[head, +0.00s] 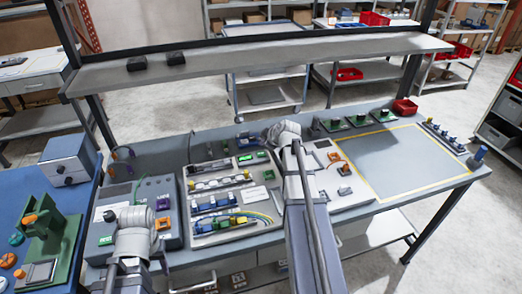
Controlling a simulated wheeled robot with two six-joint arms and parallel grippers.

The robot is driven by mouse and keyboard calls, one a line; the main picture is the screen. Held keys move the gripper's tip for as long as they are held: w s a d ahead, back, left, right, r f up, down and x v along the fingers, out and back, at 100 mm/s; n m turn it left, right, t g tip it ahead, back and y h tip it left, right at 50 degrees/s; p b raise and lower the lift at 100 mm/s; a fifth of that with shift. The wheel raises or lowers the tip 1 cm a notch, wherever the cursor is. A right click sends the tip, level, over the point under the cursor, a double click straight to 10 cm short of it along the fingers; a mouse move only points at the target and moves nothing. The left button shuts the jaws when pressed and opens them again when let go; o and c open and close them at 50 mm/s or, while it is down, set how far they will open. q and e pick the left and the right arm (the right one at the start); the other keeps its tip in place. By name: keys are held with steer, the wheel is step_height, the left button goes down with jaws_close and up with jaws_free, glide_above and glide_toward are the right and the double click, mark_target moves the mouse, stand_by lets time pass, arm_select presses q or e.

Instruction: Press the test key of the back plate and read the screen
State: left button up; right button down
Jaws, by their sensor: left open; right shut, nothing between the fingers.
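Light grey plates with fittings lie in a stack of rows at the middle of the bench. The rearmost one, seemingly the back plate (229,167), has a small green part (245,158) and a dark rectangle with green (262,156) at its rear edge. I cannot tell which is the test key or the screen, and no reading is legible. My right gripper (284,132) is at the far end of my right arm, right of and behind that plate; its fingers are hardly visible. My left gripper (136,216) is over the left grey panel (98,225), away from the back plate, its fingers also unclear.
Front plates carry blue, green and yellow connectors (230,222). A panel with orange parts (335,157) lies right of my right arm. A yellow-edged grey mat (410,160) is clear. A shelf (250,62) spans above the bench. A green fixture (45,225) stands left.

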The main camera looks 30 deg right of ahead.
step_height(320, 180, up, 3)
steer(key=shift+f+p, duration=0.2)
steer(key=shift+p, duration=0.7)
steer(key=shift+f, duration=0.1)
steer(key=shift+s, duration=0.1)
